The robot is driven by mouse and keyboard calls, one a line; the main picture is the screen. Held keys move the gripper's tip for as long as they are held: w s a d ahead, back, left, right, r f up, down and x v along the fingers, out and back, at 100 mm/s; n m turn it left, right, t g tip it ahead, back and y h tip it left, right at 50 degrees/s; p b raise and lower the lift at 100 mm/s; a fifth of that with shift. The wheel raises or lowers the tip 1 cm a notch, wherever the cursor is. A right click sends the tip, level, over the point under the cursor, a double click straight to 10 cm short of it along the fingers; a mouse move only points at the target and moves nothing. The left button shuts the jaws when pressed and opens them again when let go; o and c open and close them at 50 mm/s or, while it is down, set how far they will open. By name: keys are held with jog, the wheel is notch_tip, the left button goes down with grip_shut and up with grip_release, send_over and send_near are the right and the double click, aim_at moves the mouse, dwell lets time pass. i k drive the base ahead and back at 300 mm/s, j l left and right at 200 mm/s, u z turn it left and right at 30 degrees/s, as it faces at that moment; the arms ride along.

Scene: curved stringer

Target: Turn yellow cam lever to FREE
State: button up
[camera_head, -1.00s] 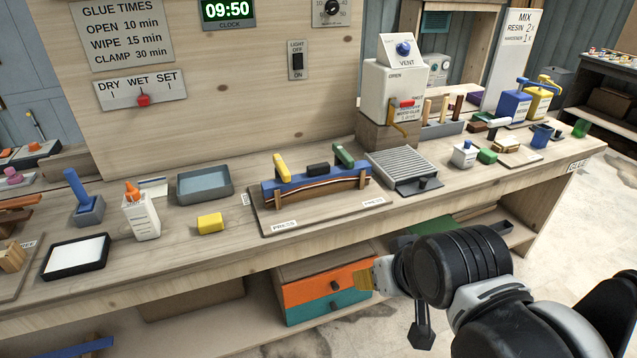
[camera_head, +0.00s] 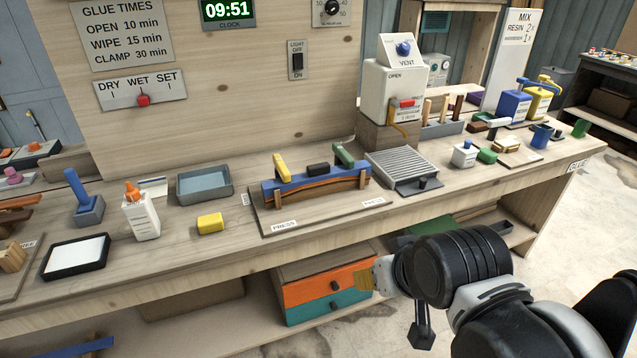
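The yellow cam lever (camera_head: 281,167) stands up, tilted, on the left end of the blue clamp bar (camera_head: 330,178) on the bench. A green lever (camera_head: 344,155) stands on the right end of the same bar. A curved wooden strip (camera_head: 322,190) lies under the bar, on a board (camera_head: 330,216) with two PRESS labels. The FREE marking cannot be read. My arm is at the lower right, in front of the bench. My gripper (camera_head: 366,280) is near the orange drawer, below and right of the clamp, away from the levers. Its fingers are too unclear to tell their opening.
A yellow block (camera_head: 210,223), a grey tray (camera_head: 205,184) and a white bottle (camera_head: 142,217) stand left of the clamp. A ribbed grey plate (camera_head: 401,165) lies close on its right. The bench's front edge and orange drawer (camera_head: 330,285) are near my gripper.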

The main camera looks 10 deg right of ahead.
aim_at(285, 174)
jog(key=i+z, duration=0.1)
jog(key=i, duration=0.4)
jog(key=i+j+z, duration=0.15)
jog(key=i, duration=0.35)
